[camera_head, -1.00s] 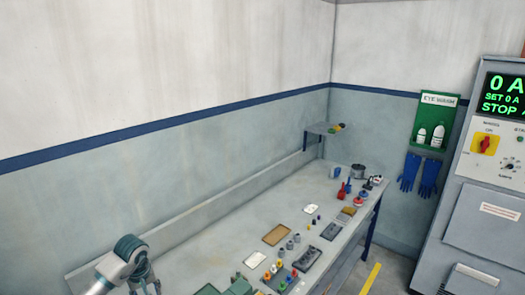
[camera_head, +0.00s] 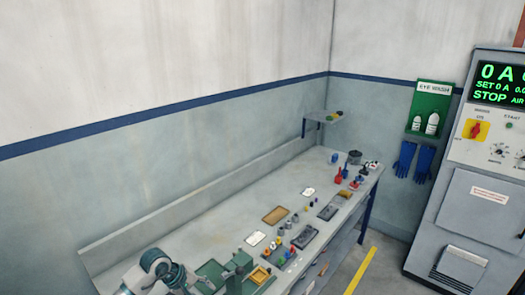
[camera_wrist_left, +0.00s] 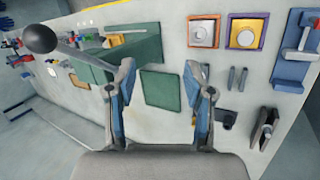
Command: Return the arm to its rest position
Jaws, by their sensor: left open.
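My left gripper (camera_head: 178,282) comes in at the bottom left of the head view, over the near left part of the grey workbench (camera_head: 205,220). In the left wrist view my left gripper (camera_wrist_left: 162,75) has its two fingers spread wide, with nothing between them. The bench top and a flat dark green pad (camera_wrist_left: 160,90) lie beyond the fingers. My right gripper is in neither view.
In the wrist view a lever with a dark ball knob (camera_wrist_left: 39,39) and a green fixture (camera_wrist_left: 140,47) are close to the left finger. Small parts cover the bench; a control cabinet (camera_head: 478,185) stands right.

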